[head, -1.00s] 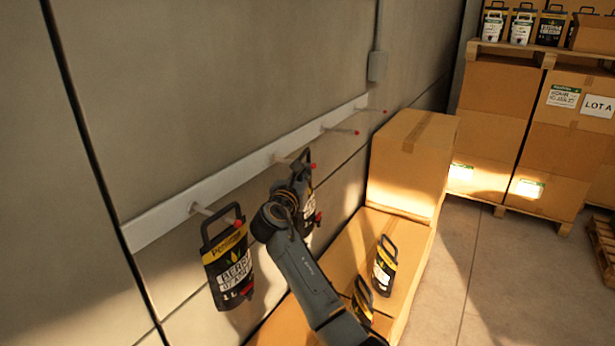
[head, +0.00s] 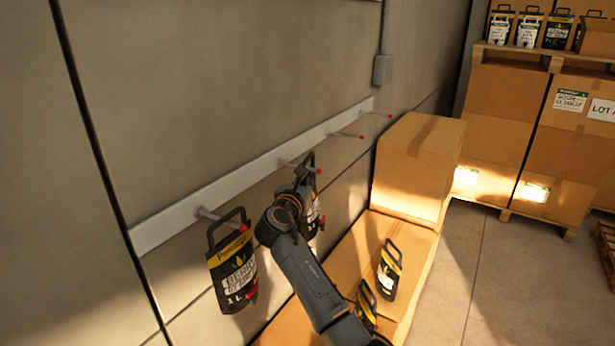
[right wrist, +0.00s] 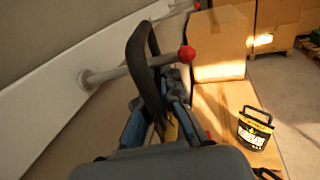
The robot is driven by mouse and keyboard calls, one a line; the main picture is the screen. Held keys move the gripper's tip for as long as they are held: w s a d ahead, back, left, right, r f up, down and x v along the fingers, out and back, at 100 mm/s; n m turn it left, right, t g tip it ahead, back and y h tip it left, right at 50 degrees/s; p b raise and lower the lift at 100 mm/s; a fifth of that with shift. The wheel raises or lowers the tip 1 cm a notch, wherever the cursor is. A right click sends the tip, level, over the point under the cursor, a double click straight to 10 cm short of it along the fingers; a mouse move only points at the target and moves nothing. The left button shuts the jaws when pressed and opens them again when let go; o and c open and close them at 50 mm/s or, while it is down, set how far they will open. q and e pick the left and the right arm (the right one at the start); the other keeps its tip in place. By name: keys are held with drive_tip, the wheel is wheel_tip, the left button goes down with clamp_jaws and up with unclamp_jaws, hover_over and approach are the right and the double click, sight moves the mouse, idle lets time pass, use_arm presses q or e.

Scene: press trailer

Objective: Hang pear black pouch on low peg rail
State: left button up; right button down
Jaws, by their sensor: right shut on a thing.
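The low peg rail (head: 240,182) is a white strip on the wall with several red-tipped pegs. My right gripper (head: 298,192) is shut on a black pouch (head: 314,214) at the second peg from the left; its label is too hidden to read. In the right wrist view its black handle (right wrist: 143,62) stands upright and crosses in front of the peg (right wrist: 110,74), whose red tip shows just right of the handle. I cannot tell whether the peg passes through the loop. The gripper jaws (right wrist: 160,115) are below the peg. My left gripper is out of view.
The two pegs farther right are empty. Two pouches (head: 389,270) (head: 366,303) are on the cardboard box below. A taller box (head: 415,165) stands behind; stacked boxes fill the right.

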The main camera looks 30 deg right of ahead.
drive_tip(key=shift+w+a+f+b, duration=0.3)
drive_tip(key=shift+w+f+b, duration=0.15)
drive_tip(key=shift+f+b, duration=0.1)
idle(0.8)
idle(0.3)
